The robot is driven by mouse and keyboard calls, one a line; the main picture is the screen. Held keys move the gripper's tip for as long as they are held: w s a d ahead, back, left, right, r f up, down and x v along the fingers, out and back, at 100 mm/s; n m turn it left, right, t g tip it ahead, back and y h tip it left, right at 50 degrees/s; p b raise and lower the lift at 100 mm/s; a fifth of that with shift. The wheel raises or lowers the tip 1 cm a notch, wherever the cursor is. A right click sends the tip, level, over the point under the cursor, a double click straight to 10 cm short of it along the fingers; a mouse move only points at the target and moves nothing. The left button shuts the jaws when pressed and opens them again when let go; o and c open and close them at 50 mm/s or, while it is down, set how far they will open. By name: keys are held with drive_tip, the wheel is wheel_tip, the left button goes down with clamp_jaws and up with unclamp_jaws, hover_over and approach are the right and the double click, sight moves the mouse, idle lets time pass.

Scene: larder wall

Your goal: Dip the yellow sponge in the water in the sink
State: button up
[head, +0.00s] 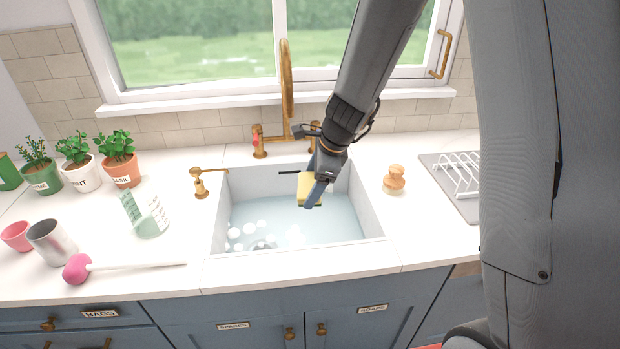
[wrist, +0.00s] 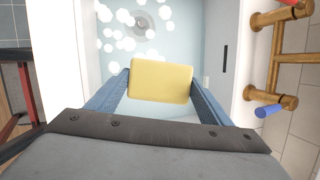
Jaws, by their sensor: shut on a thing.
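The yellow sponge (head: 307,188) is held in my gripper (head: 313,192) over the sink. In the wrist view the sponge (wrist: 160,80) sits between the two blue fingers of my gripper (wrist: 159,88), which is shut on it. The sink (head: 376,226) is a pale basin let into the white counter. It holds light blue water (head: 310,225) with white suds at its left side. In the wrist view the water (wrist: 180,30) shows beyond the sponge, with a round drain. The sponge appears to be above the water; the exact gap cannot be told.
A brass tap (head: 287,100) stands behind the sink. A soap dispenser (head: 198,184) stands to its left, a wooden brush (head: 394,180) to its right. A dish rack (head: 460,176) is further right.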

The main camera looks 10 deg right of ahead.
wheel_tip(320, 180, down, 4)
drive_tip(key=b, duration=0.3)
drive_tip(key=shift+d+r, duration=0.1)
drive_tip(key=shift+r, duration=0.15)
wheel_tip(320, 180, down, 17)
drive_tip(key=b, duration=1.7)
drive_tip(key=shift+r, duration=0.15)
wheel_tip(320, 180, up, 20)
drive_tip(key=p, duration=2.1)
drive_tip(key=shift+p, duration=0.4)
